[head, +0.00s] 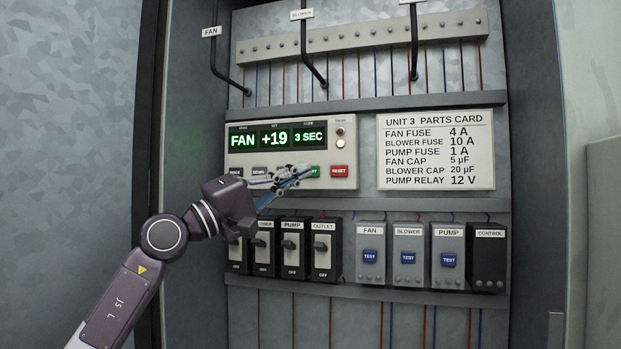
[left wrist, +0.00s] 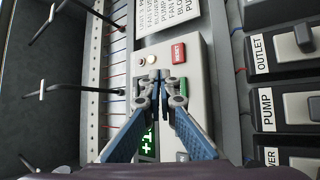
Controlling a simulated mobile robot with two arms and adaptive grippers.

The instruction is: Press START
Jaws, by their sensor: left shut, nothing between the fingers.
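The control panel (head: 237,157) has a green display reading FAN, +19 and 3 SEC. Below it is a row of buttons, with a green button (head: 315,171) left of a red one (head: 339,170). My left gripper (head: 306,170) is shut and empty, its fingertips in front of the panel at the green button, which they partly cover. In the left wrist view the closed fingertips (left wrist: 160,77) lie just beside the green button (left wrist: 183,86). I cannot tell whether they touch the panel. The green button's label is mostly hidden. My right gripper is not in view.
Breaker switches (head: 292,248) stand under the panel, near my left wrist. Modules with blue TEST buttons (head: 408,257) are to their right. A parts card (head: 436,150) is right of the panel. Black cables (head: 311,62) hang above. Cabinet walls flank both sides.

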